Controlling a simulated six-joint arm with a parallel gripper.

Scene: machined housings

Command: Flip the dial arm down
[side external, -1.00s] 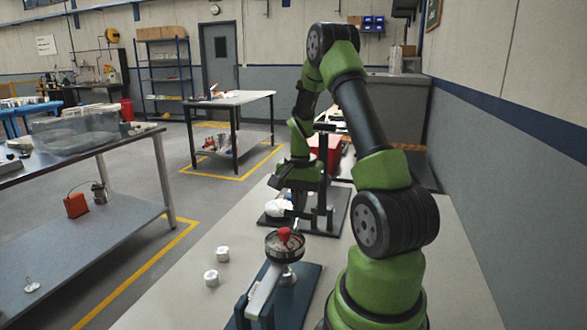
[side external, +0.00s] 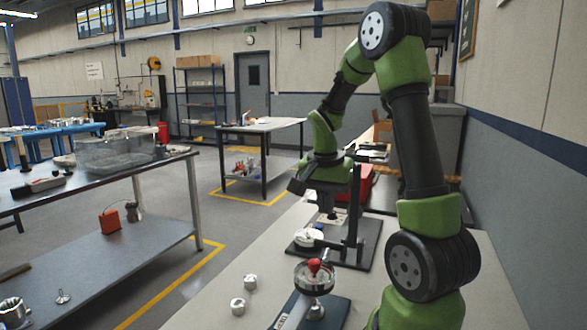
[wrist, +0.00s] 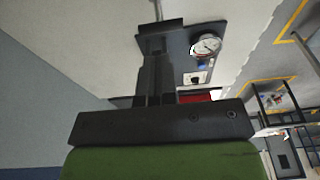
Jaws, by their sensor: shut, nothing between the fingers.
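A round white-faced dial gauge (wrist: 206,45) shows in the wrist view over a dark stand base, just right of my fingertips. In the side view it is small, a white round shape (side external: 309,236) low at the left of the black stand (side external: 354,215). The joint of the dial arm is too small to make out. My gripper (side external: 297,187) is above and left of the stand's column, apart from the dial. In the wrist view my gripper (wrist: 160,55) has its dark fingers together, with nothing seen between them. Depth between fingertips and stand is unclear.
A fixture with a red knob (side external: 313,267) stands on the bench in front of the stand. Two small silver parts (side external: 244,294) lie left of it. A red box (side external: 362,184) is behind the stand. A steel table (side external: 100,180) stands across the aisle.

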